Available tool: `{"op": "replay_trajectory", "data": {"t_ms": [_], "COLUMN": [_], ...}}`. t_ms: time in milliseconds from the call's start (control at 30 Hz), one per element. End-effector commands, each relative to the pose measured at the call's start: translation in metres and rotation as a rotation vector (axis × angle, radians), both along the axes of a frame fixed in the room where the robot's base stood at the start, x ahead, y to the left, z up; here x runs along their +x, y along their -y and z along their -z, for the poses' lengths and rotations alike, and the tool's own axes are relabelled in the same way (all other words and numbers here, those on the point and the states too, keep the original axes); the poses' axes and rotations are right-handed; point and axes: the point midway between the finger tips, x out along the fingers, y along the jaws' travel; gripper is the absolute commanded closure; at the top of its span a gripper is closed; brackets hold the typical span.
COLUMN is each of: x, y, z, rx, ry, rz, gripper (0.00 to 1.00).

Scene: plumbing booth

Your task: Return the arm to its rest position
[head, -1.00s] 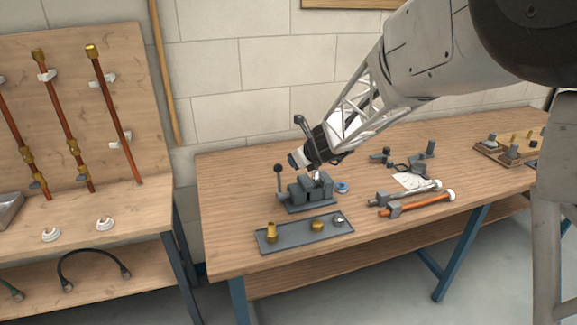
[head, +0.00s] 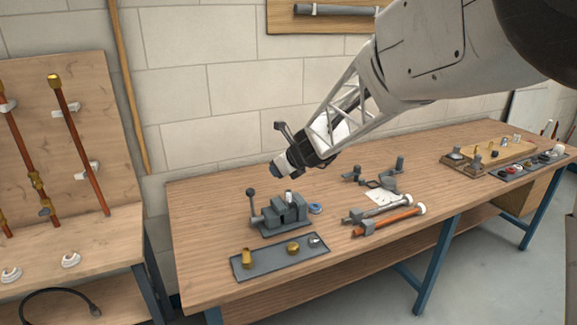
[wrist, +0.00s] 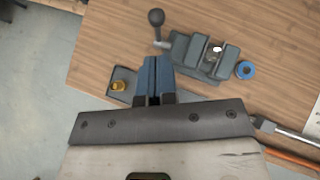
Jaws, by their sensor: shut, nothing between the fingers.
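The vise also shows in the wrist view (wrist: 190,55), beyond the fingertips. A small pale piece stands in the vise jaws. My gripper is apart from the vise and touches nothing that I can see.
A grey tray (head: 268,262) with brass fittings lies in front of the vise. A blue ring (head: 315,209) lies beside it. A pipe board (head: 60,140) stands at left. The air around my gripper is clear.

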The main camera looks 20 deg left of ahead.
Motion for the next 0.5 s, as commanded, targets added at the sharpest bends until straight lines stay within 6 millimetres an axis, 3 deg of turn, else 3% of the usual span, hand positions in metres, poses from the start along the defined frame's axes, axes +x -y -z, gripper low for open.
{"op": "replay_trajectory", "data": {"t_ms": [267,500], "x": [-0.001,-0.014], "y": [0.006,0.046], "z": [-0.003,-0.017], "rx": [-0.008,-0.072], "ry": [0.013,0.105], "rz": [-0.010,-0.097], "gripper": [1.00,1.00]}}
